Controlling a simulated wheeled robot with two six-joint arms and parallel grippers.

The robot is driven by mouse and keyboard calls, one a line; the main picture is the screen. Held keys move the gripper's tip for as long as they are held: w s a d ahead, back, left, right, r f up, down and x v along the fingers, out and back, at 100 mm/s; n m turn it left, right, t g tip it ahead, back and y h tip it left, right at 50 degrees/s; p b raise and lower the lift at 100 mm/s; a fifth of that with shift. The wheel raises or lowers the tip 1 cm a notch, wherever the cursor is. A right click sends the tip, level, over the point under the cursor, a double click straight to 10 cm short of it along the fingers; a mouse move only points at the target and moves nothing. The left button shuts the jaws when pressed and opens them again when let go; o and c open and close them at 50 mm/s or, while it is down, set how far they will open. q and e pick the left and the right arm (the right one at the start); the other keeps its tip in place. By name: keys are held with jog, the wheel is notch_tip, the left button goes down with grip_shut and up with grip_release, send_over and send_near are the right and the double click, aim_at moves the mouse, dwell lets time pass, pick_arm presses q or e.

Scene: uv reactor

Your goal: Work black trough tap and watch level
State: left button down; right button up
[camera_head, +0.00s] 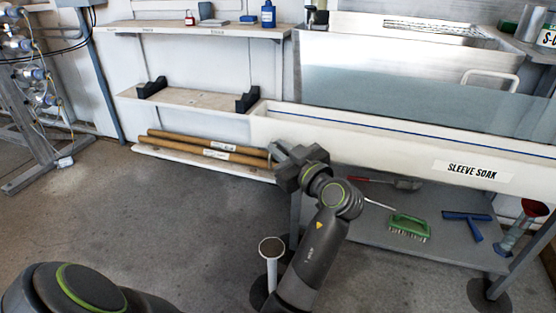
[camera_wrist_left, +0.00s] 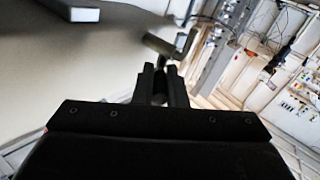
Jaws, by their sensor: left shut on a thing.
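The long white trough (camera_head: 400,145) labelled "SLEEVE SOAK" (camera_head: 478,169) runs across the right side of the head view. A blue line (camera_head: 330,122) runs along its inner wall; I cannot make out where the liquid surface lies. My left gripper (camera_head: 278,152) is at the trough's left end, below its rim. In the left wrist view its fingers (camera_wrist_left: 160,84) are closed together on the trough tap. A dark bent tap piece (camera_wrist_left: 168,46) shows just beyond the fingertips. In the head view the tap is hidden behind my gripper. My right gripper is not in view.
A white round-topped post (camera_head: 272,250) stands on the floor beside my left forearm. Brown tubes (camera_head: 205,147) lie on a low shelf to the left. A green brush (camera_head: 409,227) and a blue scraper (camera_head: 467,224) lie on the shelf under the trough. The left floor is clear.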

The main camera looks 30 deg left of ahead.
pick_arm(q)
jog(key=shift+w+n+g+y+b, duration=0.2)
jog(key=shift+n+g+y+b, duration=0.4)
jog(key=shift+g, duration=0.6)
jog(key=c, duration=1.5)
grip_release()
jog(key=shift+d, duration=0.1)
